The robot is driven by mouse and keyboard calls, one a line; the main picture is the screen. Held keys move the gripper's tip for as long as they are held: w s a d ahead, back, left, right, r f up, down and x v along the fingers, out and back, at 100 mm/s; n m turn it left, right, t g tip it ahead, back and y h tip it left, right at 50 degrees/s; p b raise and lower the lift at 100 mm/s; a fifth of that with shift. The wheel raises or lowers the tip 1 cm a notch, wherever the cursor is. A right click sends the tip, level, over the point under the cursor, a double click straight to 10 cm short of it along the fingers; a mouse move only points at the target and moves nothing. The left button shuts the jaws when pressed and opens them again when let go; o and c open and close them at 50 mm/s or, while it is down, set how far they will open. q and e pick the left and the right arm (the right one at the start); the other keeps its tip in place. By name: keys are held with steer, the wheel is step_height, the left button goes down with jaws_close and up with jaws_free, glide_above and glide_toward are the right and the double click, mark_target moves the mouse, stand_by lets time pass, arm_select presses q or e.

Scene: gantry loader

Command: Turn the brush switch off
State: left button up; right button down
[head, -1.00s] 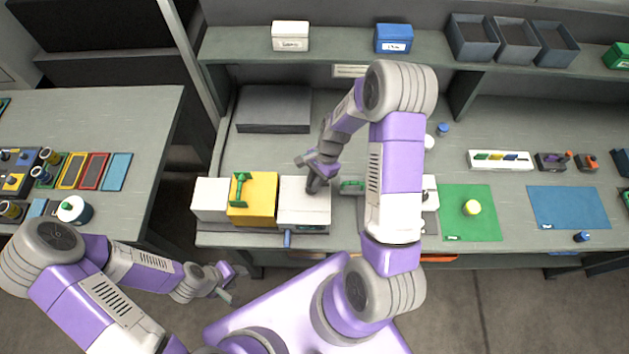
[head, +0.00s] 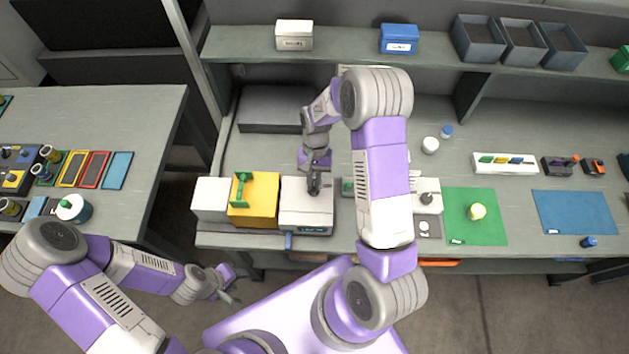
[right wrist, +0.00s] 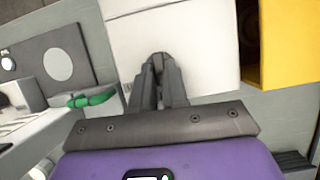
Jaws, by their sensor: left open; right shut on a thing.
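A white box (head: 305,207) with a small dark label on its front edge stands beside the yellow block, and my right gripper (head: 314,191) is over its top. In the right wrist view, the gripper's fingers (right wrist: 159,66) are together against the white box (right wrist: 190,40). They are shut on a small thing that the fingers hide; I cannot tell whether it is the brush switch. A short blue lever (head: 288,241) shows at the box's front left corner. No switch label is readable. My left gripper (head: 236,283) is open and empty, low in front of the bench.
A yellow block (head: 262,205) with a green handle stands left of the white box. A green handle (right wrist: 92,99) lies on its other side. The green mat (head: 480,228) holds a yellow round thing.

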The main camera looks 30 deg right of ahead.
steer(key=shift+n, duration=0.3)
steer(key=c, duration=1.1)
jaws_free()
steer(key=shift+c, duration=0.2)
steer(key=v, duration=0.7)
steer(key=shift+w+r+b, duration=0.15)
steer(key=shift+r+b, duration=0.15)
steer(key=shift+r, duration=0.05)
